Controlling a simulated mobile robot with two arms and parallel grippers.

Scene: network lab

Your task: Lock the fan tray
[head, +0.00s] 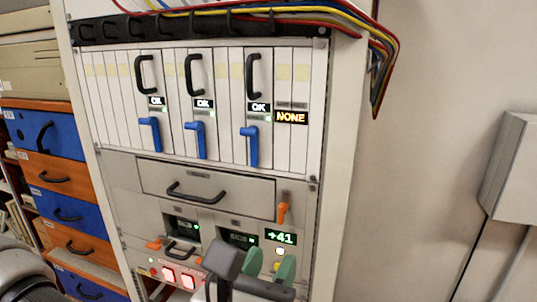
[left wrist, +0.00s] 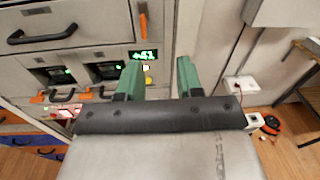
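The wide grey drawer (head: 235,190) with a black handle, which I take for the fan tray, is in the rack below the upright cards. Its front looks flush with the rack. An orange lever (head: 283,213) hangs roughly vertical at its right end, and this lever also shows at the top of the left wrist view (left wrist: 142,22). My left gripper (head: 270,265) is below the lever, in front of the lower rack. Its green fingers are apart with nothing between them, as the left wrist view (left wrist: 159,75) shows. My right gripper is not in view.
A green "+41" display (head: 280,237) sits below the lever. Two small units with orange latches (head: 153,245) and lit red switches (head: 178,277) are lower left. Cards with blue levers (head: 250,145) are above. Cables (head: 385,60) hang upper right.

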